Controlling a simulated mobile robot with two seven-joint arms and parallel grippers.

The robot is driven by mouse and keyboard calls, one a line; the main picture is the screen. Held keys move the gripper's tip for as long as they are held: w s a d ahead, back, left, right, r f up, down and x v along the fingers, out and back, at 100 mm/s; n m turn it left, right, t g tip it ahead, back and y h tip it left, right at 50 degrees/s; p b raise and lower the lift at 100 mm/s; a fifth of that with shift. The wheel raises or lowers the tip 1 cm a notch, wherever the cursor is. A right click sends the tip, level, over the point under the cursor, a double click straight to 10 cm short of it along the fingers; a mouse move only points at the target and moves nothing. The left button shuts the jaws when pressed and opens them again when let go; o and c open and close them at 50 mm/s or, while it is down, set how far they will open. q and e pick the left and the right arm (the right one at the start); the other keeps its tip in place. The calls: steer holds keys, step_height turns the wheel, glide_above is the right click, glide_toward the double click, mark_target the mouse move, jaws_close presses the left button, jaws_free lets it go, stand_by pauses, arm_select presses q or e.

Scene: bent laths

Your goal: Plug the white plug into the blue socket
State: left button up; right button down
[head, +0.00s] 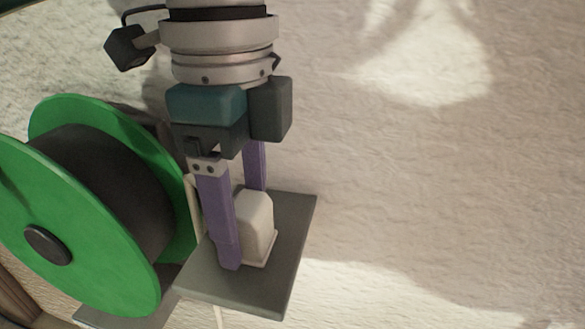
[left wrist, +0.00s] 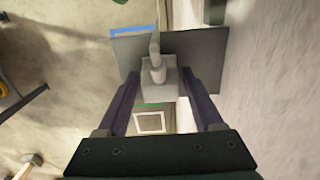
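The white plug (head: 257,225) sits on a grey plate (head: 298,225) in the head view. In the left wrist view the plug (left wrist: 158,82) looks pale grey, with its cord end toward the top. My left gripper (head: 240,225) points down, with one purple finger on each side of the plug. In the left wrist view its fingertips (left wrist: 164,80) stand apart, with a gap at the right finger; contact at the left finger is unclear. No blue socket is clearly seen; a blue strip (left wrist: 132,30) shows at the plate's edge. My right gripper is out of view.
A green reel (head: 85,200) with a dark drum stands close left of the plate. A pale square frame (left wrist: 150,122) with a green strip shows between my fingers. A hammer (left wrist: 28,165) lies low at left. The rough pale wall right of the plate is clear.

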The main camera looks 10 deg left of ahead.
arm_select(q)
steer(key=c, duration=1)
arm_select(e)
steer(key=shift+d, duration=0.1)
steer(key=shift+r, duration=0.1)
